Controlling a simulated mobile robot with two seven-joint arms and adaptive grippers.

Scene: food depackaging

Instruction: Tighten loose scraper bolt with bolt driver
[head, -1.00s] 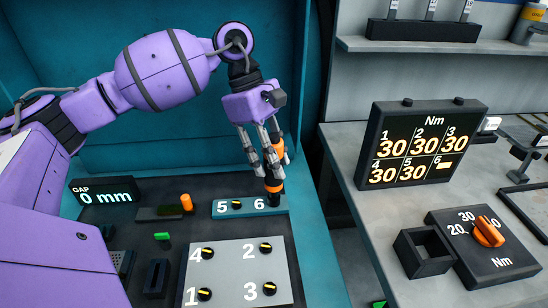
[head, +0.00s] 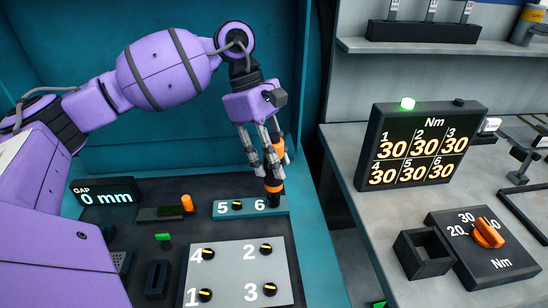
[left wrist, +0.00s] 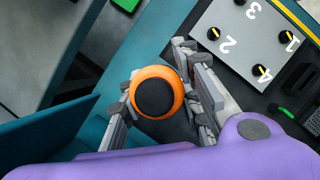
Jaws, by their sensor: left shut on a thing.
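My left gripper (head: 262,158) is shut on the orange and black bolt driver (head: 279,151), which stands upright with its black lower end at position 6 of the teal strip (head: 226,214). The bolt at 6 is hidden under the driver. In the left wrist view the driver's round top (left wrist: 155,95) sits between the fingers. Bolt 5 (head: 237,205) shows on the strip. The grey plate (head: 237,252) carries bolts 1 to 4. My right gripper is not in view.
A torque dial (head: 487,233) with an orange knob points near 30, beside an empty black holder (head: 424,252) on the grey bench. The gap display (head: 105,192) reads 0 mm. A small orange cylinder (head: 187,203) stands left of the strip.

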